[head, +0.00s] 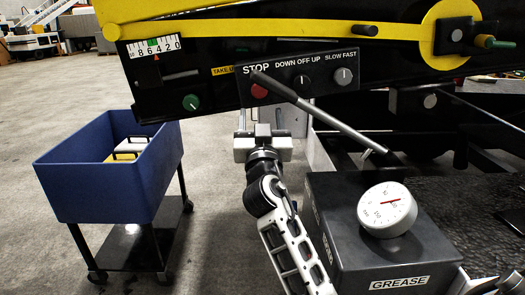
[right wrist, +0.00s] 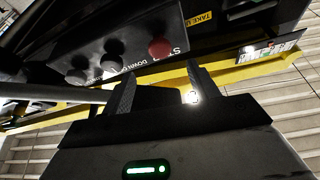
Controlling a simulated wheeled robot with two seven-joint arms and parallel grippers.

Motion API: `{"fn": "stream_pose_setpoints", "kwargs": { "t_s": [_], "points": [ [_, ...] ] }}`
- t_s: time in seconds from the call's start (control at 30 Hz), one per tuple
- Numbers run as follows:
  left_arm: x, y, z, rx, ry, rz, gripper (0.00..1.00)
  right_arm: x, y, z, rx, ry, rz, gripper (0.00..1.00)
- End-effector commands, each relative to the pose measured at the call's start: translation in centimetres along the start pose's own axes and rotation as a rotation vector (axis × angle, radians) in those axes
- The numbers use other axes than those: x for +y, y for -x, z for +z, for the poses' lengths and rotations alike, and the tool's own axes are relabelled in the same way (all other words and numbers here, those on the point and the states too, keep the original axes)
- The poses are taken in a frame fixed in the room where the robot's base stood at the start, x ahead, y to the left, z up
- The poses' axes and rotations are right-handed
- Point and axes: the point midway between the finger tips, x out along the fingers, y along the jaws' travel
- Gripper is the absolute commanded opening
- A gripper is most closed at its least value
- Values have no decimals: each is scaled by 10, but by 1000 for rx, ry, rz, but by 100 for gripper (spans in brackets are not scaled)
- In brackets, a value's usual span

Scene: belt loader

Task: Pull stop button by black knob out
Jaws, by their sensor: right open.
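The red stop button (head: 260,91) sits under the STOP label on a dark control panel (head: 280,72) on the loader's side. It also shows in the right wrist view (right wrist: 158,48). My left gripper is not in view.
A grey lever (head: 325,118) slants across in front of the panel, its upper end near the stop button. A blue bin cart (head: 88,182) stands left. A grease box (head: 338,255) with a round dial (head: 387,208) stands lower right. A green knob (head: 191,102) is left of the panel.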

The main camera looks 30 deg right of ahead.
Motion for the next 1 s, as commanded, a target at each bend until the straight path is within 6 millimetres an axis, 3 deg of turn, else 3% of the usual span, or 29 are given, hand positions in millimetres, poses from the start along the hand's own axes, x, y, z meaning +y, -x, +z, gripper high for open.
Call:
{"fn": "stream_pose_setpoints", "kwargs": {
  "t_s": [0.03, 0.2, 0.4, 1.0],
  "points": [
    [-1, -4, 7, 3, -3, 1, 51, 0, 16, 6, -3, -4, 0, 60],
    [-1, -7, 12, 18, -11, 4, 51, 0, 53, 5, -2, -3, -1, 60],
    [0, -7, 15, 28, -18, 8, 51, 0, 79, 3, -1, -1, -1, 60],
    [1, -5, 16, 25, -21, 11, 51, 0, 85, 0, 0, 0, 0, 60]
  ]
}}
